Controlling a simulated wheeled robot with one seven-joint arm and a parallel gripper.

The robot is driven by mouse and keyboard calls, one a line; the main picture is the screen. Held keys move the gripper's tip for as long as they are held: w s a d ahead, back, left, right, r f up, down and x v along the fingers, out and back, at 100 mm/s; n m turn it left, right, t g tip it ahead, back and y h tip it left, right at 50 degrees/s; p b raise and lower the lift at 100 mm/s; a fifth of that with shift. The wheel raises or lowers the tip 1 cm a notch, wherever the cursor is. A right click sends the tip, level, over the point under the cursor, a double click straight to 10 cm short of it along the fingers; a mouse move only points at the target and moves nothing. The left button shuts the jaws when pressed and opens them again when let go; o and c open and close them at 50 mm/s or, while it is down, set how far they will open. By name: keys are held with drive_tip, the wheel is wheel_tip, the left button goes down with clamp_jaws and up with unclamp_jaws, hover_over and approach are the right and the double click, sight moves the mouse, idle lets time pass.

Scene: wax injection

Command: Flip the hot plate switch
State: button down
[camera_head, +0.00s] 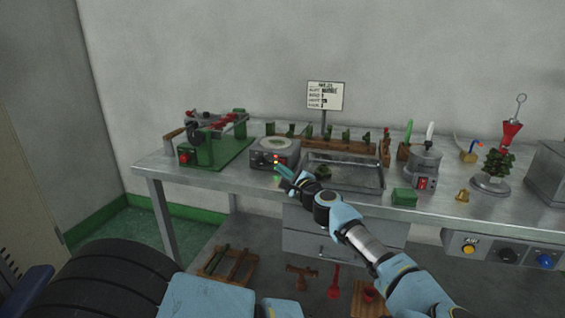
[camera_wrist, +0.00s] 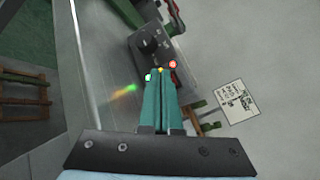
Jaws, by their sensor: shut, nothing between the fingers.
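The hot plate (camera_head: 271,146) is a low grey box with a round pale top, standing on the bench left of the middle. Small coloured spots show on its front, near my fingertips. My gripper (camera_head: 279,169) is shut and empty, with its teal fingers close in front of that face. In the wrist view the closed fingertips (camera_wrist: 160,72) overlap the lower edge of a dark box with a round knob, which appears to be the hot plate (camera_wrist: 178,50). White-green, yellow and red spots surround the tips. I cannot tell which spot is the switch, or whether the fingers touch it.
A green-based device (camera_head: 215,150) stands left of the hot plate. A shallow metal tray (camera_head: 350,182) lies close on the right, with a sign (camera_head: 325,96) behind. A green block (camera_head: 404,197) sits near the bench's front edge. Several small tools stand farther right.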

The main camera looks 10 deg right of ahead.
sight(278, 190)
drive_tip(key=shift+w+d, duration=0.1)
drive_tip(key=shift+w+d+r+b, duration=0.1)
drive_tip(key=shift+w+d+b, duration=0.1)
drive_tip(key=shift+b, duration=0.1)
drive_tip(key=shift+w+d, duration=0.1)
drive_tip(key=shift+w, duration=0.15)
idle(0.4)
drive_tip(key=shift+s, duration=0.1)
drive_tip(key=shift+s+a, duration=0.45)
drive_tip(key=shift+s, duration=0.05)
idle(0.3)
drive_tip(key=shift+s+a+f+b, duration=0.15)
drive_tip(key=shift+s+a, duration=0.25)
drive_tip(key=shift+s, duration=0.35)
drive_tip(key=shift+s+a+f+b, duration=0.1)
drive_tip(key=shift+s+a, duration=0.3)
drive_tip(key=shift+s, duration=0.3)
drive_tip(key=shift+s+a+f+b, duration=0.15)
drive_tip(key=shift+s+a, duration=0.25)
drive_tip(key=shift+s, duration=0.35)
